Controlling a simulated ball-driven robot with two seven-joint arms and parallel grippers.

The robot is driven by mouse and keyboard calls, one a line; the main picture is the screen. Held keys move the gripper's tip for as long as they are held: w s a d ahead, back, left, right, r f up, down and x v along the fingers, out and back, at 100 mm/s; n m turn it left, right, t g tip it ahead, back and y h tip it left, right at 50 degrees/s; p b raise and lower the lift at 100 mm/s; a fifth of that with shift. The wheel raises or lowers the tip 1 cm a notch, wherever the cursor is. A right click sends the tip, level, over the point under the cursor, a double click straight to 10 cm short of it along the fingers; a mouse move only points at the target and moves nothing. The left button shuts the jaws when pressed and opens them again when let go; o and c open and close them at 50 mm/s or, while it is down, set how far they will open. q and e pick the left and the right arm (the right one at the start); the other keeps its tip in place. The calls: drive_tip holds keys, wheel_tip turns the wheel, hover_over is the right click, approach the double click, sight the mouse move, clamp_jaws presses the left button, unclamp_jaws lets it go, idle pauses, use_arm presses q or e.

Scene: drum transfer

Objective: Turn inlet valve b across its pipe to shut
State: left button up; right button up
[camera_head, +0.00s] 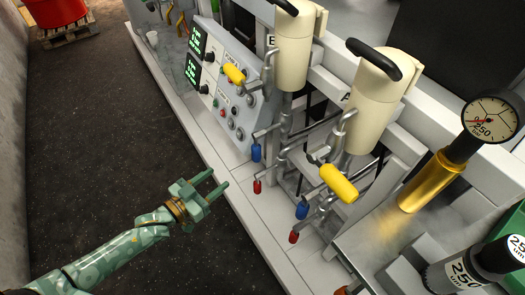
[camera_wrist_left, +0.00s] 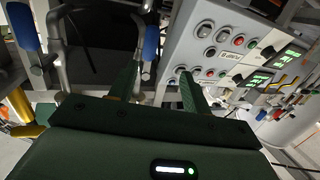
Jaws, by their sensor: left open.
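My left gripper (camera_head: 217,180) is open and empty, in front of the machine's white ledge, with two separate fingers pointing at it. It also shows in the left wrist view (camera_wrist_left: 160,78). Beside the unit marked B (camera_head: 271,41) are a blue lever (camera_head: 256,152) and a red lever (camera_head: 257,187) on grey pipes. Beside the unit marked A are another blue lever (camera_head: 302,210) and red lever (camera_head: 293,237). No label shows which lever is inlet valve b. A blue lever (camera_wrist_left: 151,42) stands near my fingers in the left wrist view, apart from them. My right gripper is not in view.
Yellow levers (camera_head: 233,74) and (camera_head: 338,183) jut out near the cream canisters. A control panel (camera_head: 225,85) with buttons and green displays stands behind the ledge. A gauge (camera_head: 490,118) is at right.

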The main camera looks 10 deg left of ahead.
sight(258, 146)
use_arm(q)
drive_tip(key=shift+h, duration=0.8)
drive_tip(key=b+x, duration=0.2)
drive_tip(key=x, duration=0.3)
drive_tip(key=r+b+x, duration=0.1)
drive_tip(key=b+x, duration=0.1)
drive_tip(key=x, duration=0.4)
drive_tip(key=r+b+x, duration=0.1)
drive_tip(key=b+x, duration=0.1)
drive_tip(key=x, duration=0.3)
drive_tip(key=shift+d, duration=0.45)
drive_tip(key=shift+w+d+r+m, duration=0.15)
drive_tip(key=shift+w+d+m, duration=0.15)
drive_tip(key=shift+w, duration=0.1)
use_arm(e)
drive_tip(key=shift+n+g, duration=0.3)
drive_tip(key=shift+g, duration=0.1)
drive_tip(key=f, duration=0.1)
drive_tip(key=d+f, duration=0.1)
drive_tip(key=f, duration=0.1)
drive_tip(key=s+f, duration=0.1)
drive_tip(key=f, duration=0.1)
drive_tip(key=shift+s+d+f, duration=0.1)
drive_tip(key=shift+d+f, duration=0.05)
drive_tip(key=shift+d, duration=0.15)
use_arm(q)
drive_tip(key=shift+c, duration=0.3)
clamp_jaws()
